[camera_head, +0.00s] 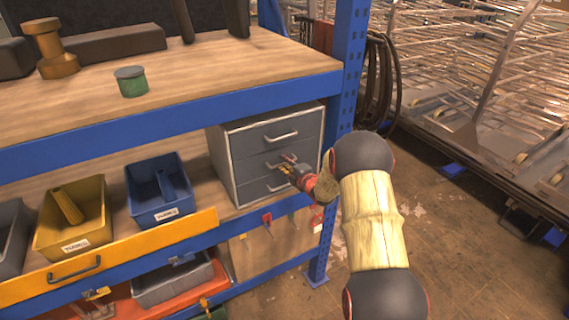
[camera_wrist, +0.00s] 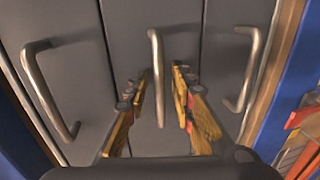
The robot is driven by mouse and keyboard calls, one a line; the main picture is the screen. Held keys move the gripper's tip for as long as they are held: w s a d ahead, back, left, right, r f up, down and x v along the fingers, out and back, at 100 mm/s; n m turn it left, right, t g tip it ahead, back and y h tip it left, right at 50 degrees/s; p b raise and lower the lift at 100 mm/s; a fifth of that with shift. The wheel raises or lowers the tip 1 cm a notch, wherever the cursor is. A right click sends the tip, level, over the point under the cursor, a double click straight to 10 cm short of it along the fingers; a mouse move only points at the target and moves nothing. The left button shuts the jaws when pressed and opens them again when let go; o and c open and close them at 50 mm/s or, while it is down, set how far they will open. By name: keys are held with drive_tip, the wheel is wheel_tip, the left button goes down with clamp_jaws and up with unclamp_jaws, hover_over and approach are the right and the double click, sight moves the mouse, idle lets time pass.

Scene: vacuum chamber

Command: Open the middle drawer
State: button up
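A grey cabinet (camera_head: 226,165) with three stacked drawers stands on the lower shelf. The middle drawer (camera_wrist: 180,20) is shut, and its metal bar handle (camera_wrist: 156,55) shows upright in the turned wrist view. My gripper (camera_head: 285,163) is at the cabinet front, at the middle drawer's height, and hides most of that handle in the head view. In the wrist view my gripper (camera_wrist: 157,84) is open, with one finger on each side of the middle handle. I cannot tell whether a finger touches it.
The two outer drawers also look shut, with bar handles at left (camera_wrist: 48,90) and right (camera_wrist: 245,70) in the wrist view. A blue post (camera_head: 342,75) stands close right of the cabinet. A blue bin (camera_head: 160,212) and a yellow bin (camera_head: 80,238) stand left.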

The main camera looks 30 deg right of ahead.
drive_tip(key=c, duration=0.3)
clamp_jaws()
idle(0.6)
